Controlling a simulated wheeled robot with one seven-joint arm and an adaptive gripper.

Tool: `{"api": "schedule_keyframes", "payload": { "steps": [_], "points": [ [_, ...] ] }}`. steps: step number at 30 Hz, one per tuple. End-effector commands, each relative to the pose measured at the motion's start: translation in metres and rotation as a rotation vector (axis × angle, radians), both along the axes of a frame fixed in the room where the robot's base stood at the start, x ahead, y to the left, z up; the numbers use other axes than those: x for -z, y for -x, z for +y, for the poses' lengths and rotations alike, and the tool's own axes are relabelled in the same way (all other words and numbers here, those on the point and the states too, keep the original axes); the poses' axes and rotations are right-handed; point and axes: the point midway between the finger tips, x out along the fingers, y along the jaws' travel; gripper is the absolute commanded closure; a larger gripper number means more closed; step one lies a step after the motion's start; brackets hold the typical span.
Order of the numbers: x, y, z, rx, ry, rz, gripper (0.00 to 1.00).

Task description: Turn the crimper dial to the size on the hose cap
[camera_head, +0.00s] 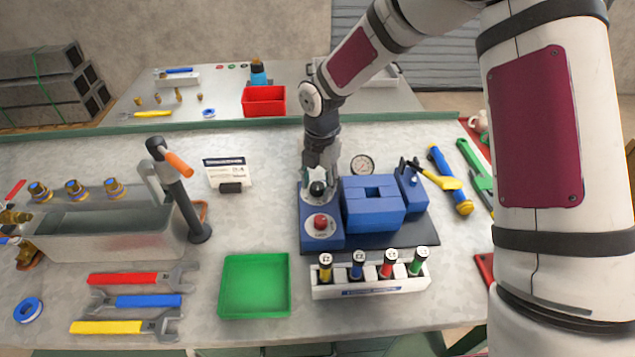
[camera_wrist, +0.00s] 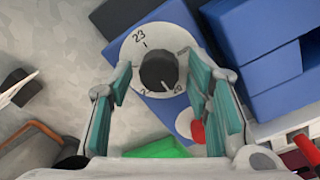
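The crimper (camera_head: 372,205) is a blue machine on a dark base. Its dial (camera_head: 317,188) is a black knob on a pale disc at the machine's left. In the wrist view the dial (camera_wrist: 158,72) shows "23" at upper left and "20" at lower right; another number at lower left is partly hidden. The knob's white line points down and slightly right, near the "20". My gripper (camera_head: 319,178) is above the dial. In the wrist view its fingers (camera_wrist: 158,68) are apart, one on each side of the knob; contact is unclear. Several capped hoses (camera_head: 358,264) have labels too small to read.
A red button (camera_head: 320,222) sits just in front of the dial. The hoses stand in a white rack (camera_head: 370,289) before the crimper. A green tray (camera_head: 254,286), a white card (camera_head: 226,172) and a metal tank (camera_head: 110,236) are to the left. A gauge (camera_head: 362,165) is behind.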

Motion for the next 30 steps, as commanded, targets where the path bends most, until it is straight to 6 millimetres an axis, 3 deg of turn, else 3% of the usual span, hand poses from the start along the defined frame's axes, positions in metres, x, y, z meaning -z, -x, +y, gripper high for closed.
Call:
{"api": "schedule_keyframes", "payload": {
  "steps": [1,4,5,17,30],
  "points": [
    [-0.0002,-0.0001,0.0001,0.000,0.000,0.000,0.72],
    [-0.0002,-0.0001,0.0001,0.000,0.000,0.000,0.95],
    [-0.0002,-0.0001,0.0001,0.000,0.000,0.000,0.98],
    [-0.0002,-0.0002,0.0006,0.057,0.000,0.000,0.97],
    [0.0001,-0.0005,0.0011,0.401,0.001,-0.001,0.97]
  ]
}}
